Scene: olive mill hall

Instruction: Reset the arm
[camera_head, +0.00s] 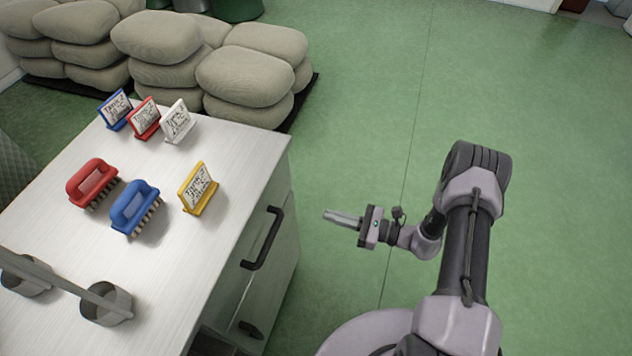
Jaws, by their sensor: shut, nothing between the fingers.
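My arm (468,250) rises at the right and bends back down at its elbow. My gripper (343,218) points left over the green floor, to the right of the white cabinet and apart from it. Its fingers are shut with nothing between them.
A black handle (264,238) sticks out towards my gripper. Stacked sacks (250,76) stand behind. The green floor (540,110) is clear at right.

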